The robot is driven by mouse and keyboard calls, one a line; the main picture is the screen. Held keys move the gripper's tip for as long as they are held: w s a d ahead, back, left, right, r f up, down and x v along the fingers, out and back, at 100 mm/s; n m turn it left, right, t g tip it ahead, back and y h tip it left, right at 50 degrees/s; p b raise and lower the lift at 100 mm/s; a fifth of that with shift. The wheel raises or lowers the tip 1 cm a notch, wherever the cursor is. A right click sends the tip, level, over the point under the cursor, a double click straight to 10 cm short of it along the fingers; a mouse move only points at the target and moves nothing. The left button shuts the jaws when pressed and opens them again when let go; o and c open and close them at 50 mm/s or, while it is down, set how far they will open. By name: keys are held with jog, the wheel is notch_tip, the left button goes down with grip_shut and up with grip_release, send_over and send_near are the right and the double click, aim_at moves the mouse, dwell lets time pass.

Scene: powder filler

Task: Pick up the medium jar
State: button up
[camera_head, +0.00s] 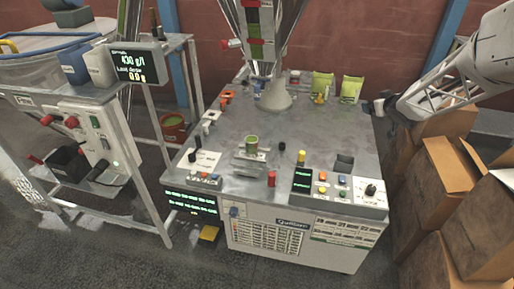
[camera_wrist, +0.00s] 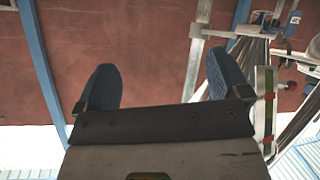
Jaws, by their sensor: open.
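A green jar (camera_head: 251,144) stands upright on a small metal platform (camera_head: 250,163) near the middle of the grey machine table. Jar sizes are hard to compare, so I cannot tell for certain whether it is the medium one. My gripper (camera_head: 384,109) is at the right edge of the table, well to the right of the green jar and apart from it. In the wrist view my gripper (camera_wrist: 157,82) shows two blue fingers spread wide with nothing between them. No jar can be made out between the fingers there.
The filler's funnel (camera_head: 273,98) stands behind the green jar. Green pouches (camera_head: 322,84) stand at the back right. A control panel (camera_head: 335,186) with knobs lies at the front right. Cardboard boxes (camera_head: 440,165) are stacked right of the table. A side bench with a display (camera_head: 136,67) stands left.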

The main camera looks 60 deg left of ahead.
jog(key=s+a+f+n+g+y, duration=0.2)
jog(key=s+a+f+g, duration=0.15)
jog(key=a+f, duration=0.45)
jog(key=n+g+h, duration=0.1)
jog(key=n+g, duration=0.6)
jog(key=g, duration=0.3)
send_near(251, 141)
jog(key=a+f, duration=0.2)
jog(key=a, duration=0.1)
jog(key=shift+s+a+f, duration=0.1)
jog(key=shift+f, duration=0.05)
jog(key=shift+x, duration=1.3)
jog(key=shift+a, duration=0.1)
jog(key=shift+x, duration=2.5)
